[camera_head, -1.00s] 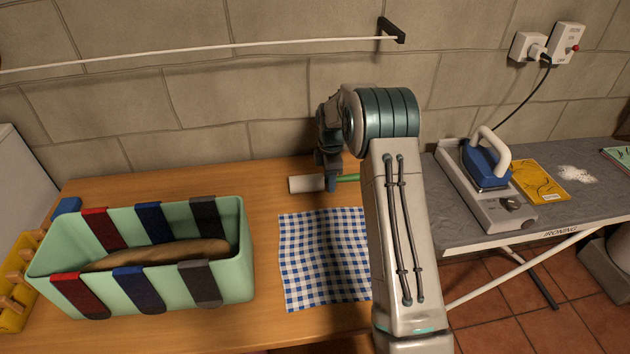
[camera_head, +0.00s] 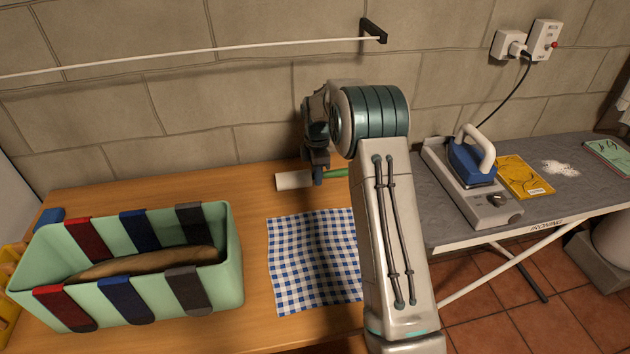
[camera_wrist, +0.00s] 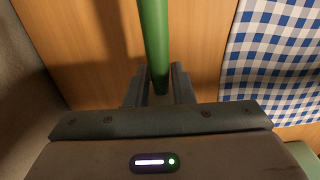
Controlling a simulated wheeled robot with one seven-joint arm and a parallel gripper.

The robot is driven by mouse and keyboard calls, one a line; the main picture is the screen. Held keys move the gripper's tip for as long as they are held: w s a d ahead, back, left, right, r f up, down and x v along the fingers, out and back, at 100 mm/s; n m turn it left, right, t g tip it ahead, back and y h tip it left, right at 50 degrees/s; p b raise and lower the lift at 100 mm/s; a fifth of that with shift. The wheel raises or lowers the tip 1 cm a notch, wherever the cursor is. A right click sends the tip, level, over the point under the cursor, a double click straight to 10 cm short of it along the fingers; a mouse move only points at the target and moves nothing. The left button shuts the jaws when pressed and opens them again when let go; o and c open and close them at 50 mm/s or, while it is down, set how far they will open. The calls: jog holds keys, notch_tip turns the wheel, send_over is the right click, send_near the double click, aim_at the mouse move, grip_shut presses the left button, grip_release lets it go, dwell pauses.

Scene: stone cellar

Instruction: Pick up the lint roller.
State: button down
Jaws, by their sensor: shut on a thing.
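The lint roller has a white roll (camera_head: 293,181) and a green handle (camera_head: 337,173). It shows in the head view over the back of the wooden table, behind the checked cloth. My gripper (camera_head: 318,178) is shut on the lint roller, where roll and handle meet in that view. In the wrist view the green handle (camera_wrist: 155,40) runs down between the two fingers of my gripper (camera_wrist: 160,85). The white roll is out of the wrist view. My arm hides the right end of the handle in the head view. Any gap to the table is hard to judge.
A blue-and-white checked cloth (camera_head: 310,260) lies in front. A green bin (camera_head: 215,285) with coloured straps stands left on the table (camera_head: 255,200). The stone wall is close behind. An ironing board (camera_head: 440,225) with a blue iron (camera_head: 470,163) stands right.

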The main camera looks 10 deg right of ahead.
jog(key=shift+d+r, duration=0.1)
jog(key=shift+r, duration=0.85)
jog(key=d+r+b, duration=0.1)
jog(key=d+r, duration=0.5)
jog(key=d, duration=0.5)
jog(key=shift+s+d+r+b, duration=0.2)
jog(key=shift+s+r+b, duration=0.1)
jog(key=shift+r+b, duration=0.1)
